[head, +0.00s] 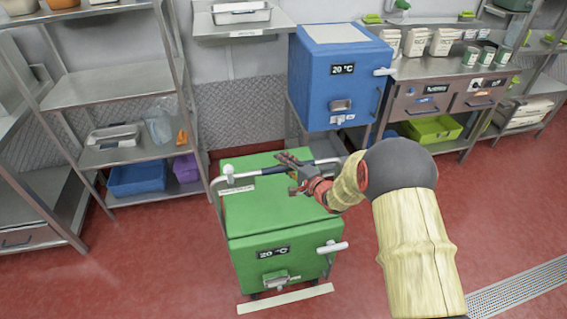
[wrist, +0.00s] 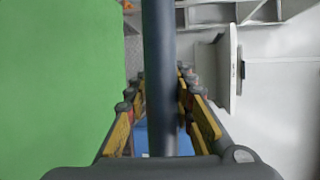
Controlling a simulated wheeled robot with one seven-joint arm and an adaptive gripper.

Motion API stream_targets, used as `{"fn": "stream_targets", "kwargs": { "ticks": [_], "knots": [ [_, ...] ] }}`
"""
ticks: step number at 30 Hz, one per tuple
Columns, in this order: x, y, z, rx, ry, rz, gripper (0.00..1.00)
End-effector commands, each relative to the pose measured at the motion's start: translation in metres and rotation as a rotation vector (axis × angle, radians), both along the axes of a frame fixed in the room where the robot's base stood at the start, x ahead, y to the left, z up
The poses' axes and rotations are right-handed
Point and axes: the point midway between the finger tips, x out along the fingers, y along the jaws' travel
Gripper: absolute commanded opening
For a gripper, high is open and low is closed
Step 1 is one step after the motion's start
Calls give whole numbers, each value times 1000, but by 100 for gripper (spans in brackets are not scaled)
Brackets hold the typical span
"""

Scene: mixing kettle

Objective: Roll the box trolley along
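The box trolley (head: 275,225) is a green box with a "20 °C" display, standing on the red floor in the middle of the head view. A push handle with a dark grip (head: 273,170) runs above its top. My gripper (head: 292,160) is at this grip, reaching in from the right. In the wrist view the dark handle bar (wrist: 158,70) runs lengthwise between the two yellow-padded fingers of my gripper (wrist: 162,105). Gaps show beside the bar, so the fingers look open around it. The green box top (wrist: 55,80) fills the left side there.
A blue "20 °C" box (head: 335,90) stands behind the trolley on the right. A metal shelf (head: 110,80) with tubs is at the left, and a steel counter (head: 445,68) is at the right. A pale strip (head: 285,298) lies in front. Red floor (head: 150,260) is free at front left.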

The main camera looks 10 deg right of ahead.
Motion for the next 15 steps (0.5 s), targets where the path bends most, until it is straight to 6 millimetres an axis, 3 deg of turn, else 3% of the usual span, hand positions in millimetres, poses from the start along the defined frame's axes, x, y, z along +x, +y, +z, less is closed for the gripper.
{"fn": "stream_targets", "kwargs": {
  "ticks": [11, 15],
  "knots": [
    [0, 0, -1, 0, 1, 0, 1],
    [0, 0, -1, 0, 1, 0, 0]
  ]
}}
